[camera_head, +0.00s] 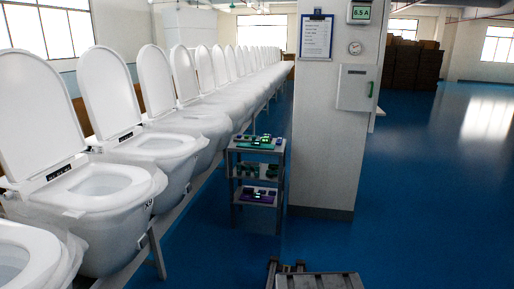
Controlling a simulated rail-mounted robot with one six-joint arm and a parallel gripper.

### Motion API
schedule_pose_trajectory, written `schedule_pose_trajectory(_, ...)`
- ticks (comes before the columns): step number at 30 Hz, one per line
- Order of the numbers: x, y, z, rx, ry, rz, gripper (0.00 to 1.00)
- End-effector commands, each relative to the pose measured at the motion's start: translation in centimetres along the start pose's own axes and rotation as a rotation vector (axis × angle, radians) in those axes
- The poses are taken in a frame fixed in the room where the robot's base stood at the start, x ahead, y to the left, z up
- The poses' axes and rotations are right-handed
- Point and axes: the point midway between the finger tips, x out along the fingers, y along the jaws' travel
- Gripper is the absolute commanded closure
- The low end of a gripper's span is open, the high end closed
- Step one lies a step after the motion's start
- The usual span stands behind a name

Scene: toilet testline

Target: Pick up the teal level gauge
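A small three-tier shelf cart (233,170) stands at the middle, against the left side of a grey pillar. Small green and teal items (262,143) lie on its top tier, among dark ones. They are too small for me to tell which of them, if any, is the teal level gauge. The middle tier holds dark green items (246,170), and the bottom tier holds a purple item (258,197) and dark ones. My gripper is not in view.
A long row of white toilets (120,195) with raised lids runs along the left on a bench, close to the cart. The pillar (325,150) carries a clipboard (316,38), a display, a gauge dial and a grey box (355,87). The blue floor (430,200) at right is clear.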

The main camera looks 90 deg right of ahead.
Motion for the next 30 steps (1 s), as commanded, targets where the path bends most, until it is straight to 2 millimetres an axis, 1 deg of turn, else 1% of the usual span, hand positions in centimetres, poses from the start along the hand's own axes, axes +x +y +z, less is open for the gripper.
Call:
schedule_pose_trajectory(8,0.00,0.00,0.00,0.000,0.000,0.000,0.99)
schedule_pose_trajectory(30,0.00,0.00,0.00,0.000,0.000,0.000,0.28)
